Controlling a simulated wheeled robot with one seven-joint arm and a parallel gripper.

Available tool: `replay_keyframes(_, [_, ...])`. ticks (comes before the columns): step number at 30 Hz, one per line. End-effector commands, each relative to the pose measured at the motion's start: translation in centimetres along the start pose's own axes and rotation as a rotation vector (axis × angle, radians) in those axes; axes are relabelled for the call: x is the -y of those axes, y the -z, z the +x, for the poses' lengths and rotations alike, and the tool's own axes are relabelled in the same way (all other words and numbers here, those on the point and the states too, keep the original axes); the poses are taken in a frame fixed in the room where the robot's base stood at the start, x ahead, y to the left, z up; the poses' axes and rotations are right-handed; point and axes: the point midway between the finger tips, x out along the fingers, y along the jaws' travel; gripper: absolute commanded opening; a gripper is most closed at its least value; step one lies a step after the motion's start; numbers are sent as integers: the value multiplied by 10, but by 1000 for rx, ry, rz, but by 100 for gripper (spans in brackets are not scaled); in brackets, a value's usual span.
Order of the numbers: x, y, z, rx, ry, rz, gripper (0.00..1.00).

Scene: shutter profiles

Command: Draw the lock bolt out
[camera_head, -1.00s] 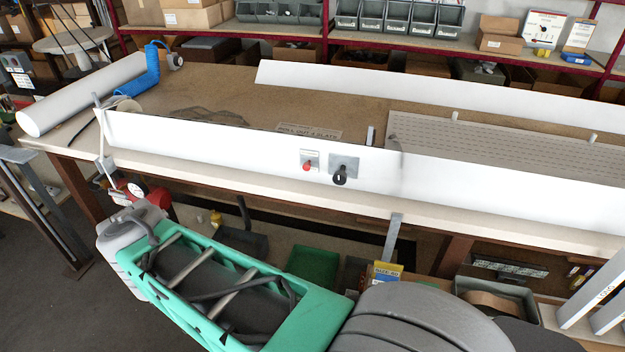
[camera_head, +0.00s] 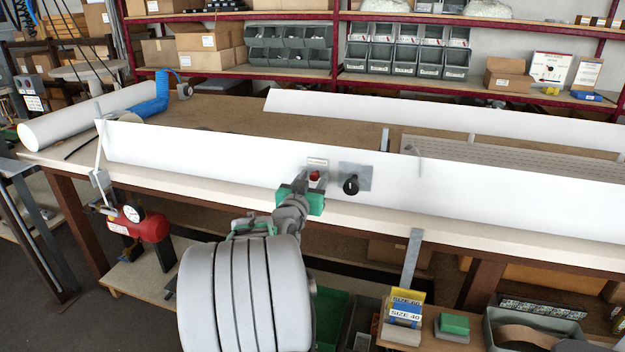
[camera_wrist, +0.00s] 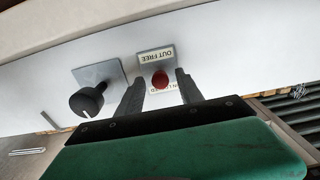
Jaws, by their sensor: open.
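The lock bolt's red knob (camera_head: 315,175) sits on a small grey plate on the white upright panel (camera_head: 230,160). In the wrist view the red knob (camera_wrist: 160,80) is beside labels; one reads "OUT FREE", the other is partly covered and ends in "LOCKED". My gripper (camera_head: 311,181) is open at the panel. In the wrist view its two fingers (camera_wrist: 159,77) stand either side of the knob, with gaps showing between them and it. How deep the fingertips reach around the knob is hard to tell.
A black knob (camera_head: 351,185) on a grey plate is just right of the red one; it also shows in the wrist view (camera_wrist: 87,101). A bench edge (camera_head: 250,205) runs below the panel. A white roll (camera_head: 90,113) lies at left.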

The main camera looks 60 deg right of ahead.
Motion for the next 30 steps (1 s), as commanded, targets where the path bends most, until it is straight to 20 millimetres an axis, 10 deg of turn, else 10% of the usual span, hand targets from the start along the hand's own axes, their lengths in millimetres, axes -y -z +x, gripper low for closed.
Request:
replay_keyframes(7, [1, 0, 2, -1, 2, 1, 44])
replay_keyframes(23, [1, 0, 1, 0, 2, 1, 0])
replay_keyframes(30, [1, 0, 1, 0, 2, 1, 0])
